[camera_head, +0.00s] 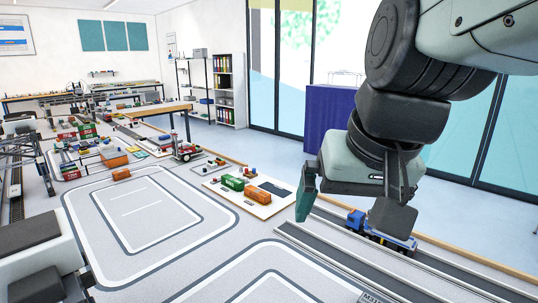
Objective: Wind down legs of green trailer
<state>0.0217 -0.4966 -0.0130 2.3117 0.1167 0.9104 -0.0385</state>
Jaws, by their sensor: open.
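A small green trailer-like body (232,182) stands on a white board (222,196) at the middle of the table, left of my gripper. It is the likeliest green trailer, but its legs and any crank are too small to make out. An orange one (257,194) stands just right of it on the same board. My gripper (349,212) hangs at the right with its two fingers wide apart and nothing between them. It is apart from the green trailer.
A blue truck (355,219) with a blue bed is partly hidden behind my gripper on a grey road strip (340,253). A red vehicle (185,150) and many coloured containers stand farther left. The grey table with painted lanes (150,225) is largely clear in front.

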